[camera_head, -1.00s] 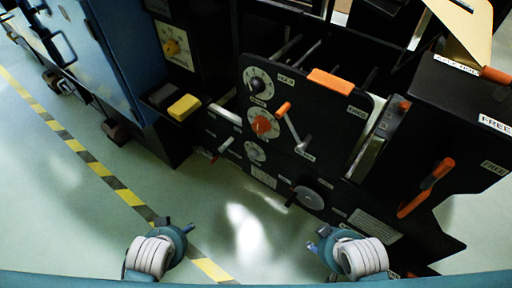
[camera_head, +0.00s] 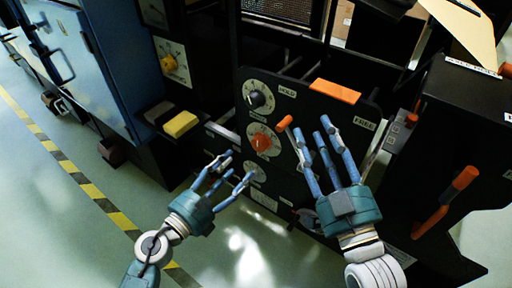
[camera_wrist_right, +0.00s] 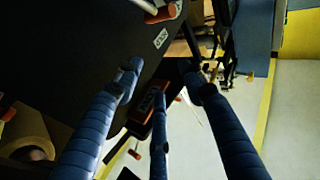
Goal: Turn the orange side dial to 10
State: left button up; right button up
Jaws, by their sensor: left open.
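The orange dial (camera_head: 262,142) is an orange-red knob on a round white scale, on the upright black panel (camera_head: 350,112). Its scale figures are too small to read. My left gripper (camera_head: 234,170) is open and empty, with its blue fingers below and left of the dial, apart from the knob in the picture. My right gripper (camera_head: 313,129) has its fingers spread in front of the panel, right of the dial, and overlaps the lever there. In the right wrist view its fingers (camera_wrist_right: 160,82) are apart with nothing gripped between them.
A black-knobbed dial (camera_head: 257,98) sits above the orange one and a smaller dial (camera_head: 255,170) below. An orange-tipped lever (camera_head: 285,123) is close on the right. An orange handle (camera_head: 450,195) sticks out at right. A yellow block (camera_head: 180,124) lies left. Floor is clear at lower left.

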aim_at(257, 146)
pick_arm(q)
jog(key=x, duration=0.5)
jog(key=shift+w+d, duration=0.2)
jog(key=shift+d, duration=0.05)
jog(key=x, duration=0.3)
jog(key=shift+w+d+b, duration=0.2)
jog(key=shift+w+b, duration=0.1)
jog(key=shift+w, duration=0.05)
jog(key=shift+w+d, duration=0.4)
jog(key=shift+w, duration=0.1)
pick_arm(e)
jog(key=shift+s+a+r+t+y, duration=0.15)
jog(key=shift+r+t, duration=0.1)
jog(key=shift+r, duration=0.3)
jog(key=shift+s+d+r+t+y, duration=0.1)
jog(key=shift+s+r+t, duration=0.15)
jog(key=shift+r, duration=0.35)
jog(key=shift+s+a+r+t+y, duration=0.15)
jog(key=shift+r+t, duration=0.15)
jog(key=shift+r, duration=0.25)
jog(key=shift+d, duration=0.1)
pick_arm(q)
jog(key=c, duration=1.2)
jog(key=shift+o, duration=0.2)
pick_arm(e)
jog(key=shift+w+f, duration=0.1)
jog(key=shift+w, duration=0.05)
